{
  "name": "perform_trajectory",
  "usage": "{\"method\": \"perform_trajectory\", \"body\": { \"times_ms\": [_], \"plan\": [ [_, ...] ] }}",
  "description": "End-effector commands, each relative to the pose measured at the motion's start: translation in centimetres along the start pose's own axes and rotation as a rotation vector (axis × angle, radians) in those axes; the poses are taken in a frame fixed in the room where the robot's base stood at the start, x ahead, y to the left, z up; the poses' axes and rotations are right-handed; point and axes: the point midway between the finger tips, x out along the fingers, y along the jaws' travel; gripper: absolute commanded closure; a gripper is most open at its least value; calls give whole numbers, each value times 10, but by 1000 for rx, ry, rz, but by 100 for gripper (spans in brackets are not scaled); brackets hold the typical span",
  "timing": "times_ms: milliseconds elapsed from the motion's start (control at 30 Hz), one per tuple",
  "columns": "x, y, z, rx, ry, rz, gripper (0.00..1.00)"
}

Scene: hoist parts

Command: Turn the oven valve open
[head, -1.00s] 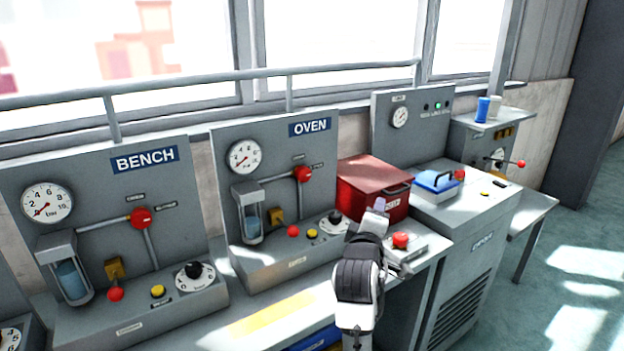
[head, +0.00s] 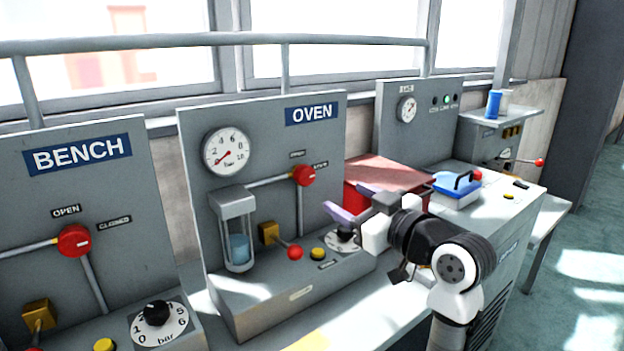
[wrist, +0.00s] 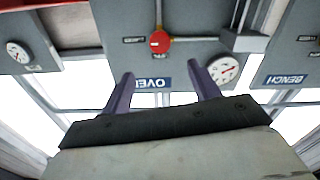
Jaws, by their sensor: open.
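The oven panel (head: 270,130) carries a red valve knob (head: 303,175) at a pipe junction, with small labels above and to its right. The same red knob (wrist: 160,42) shows in the wrist view, where the panel appears upside down. Its setting is too small to tell. My gripper (head: 350,201) is open and empty, in front of the panel, to the right of and slightly below the knob in the head view. In the wrist view my gripper's two purple fingers (wrist: 160,72) are spread apart, with the knob beyond them. They appear clear of it.
Below the knob are a brass block with a red-ball lever (head: 295,253), a yellow button (head: 317,254) and a black dial (head: 343,238) near my gripper. The gauge (head: 227,152) is at upper left. A red box (head: 385,172) stands behind my arm. The bench panel (head: 85,190) is left.

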Motion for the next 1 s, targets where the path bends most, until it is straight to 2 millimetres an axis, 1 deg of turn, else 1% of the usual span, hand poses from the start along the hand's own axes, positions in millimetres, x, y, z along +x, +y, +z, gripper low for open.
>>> {"method": "perform_trajectory", "body": {
  "times_ms": [300,500,600,700,1000],
  "plan": [
    [68,0,-2,0,-3,-3,39],
    [103,0,-1,0,-3,-2,39],
    [114,0,0,-1,-2,0,39],
    [121,0,0,-2,-1,0,39],
    [124,0,1,-3,-2,1,39]
  ]
}}
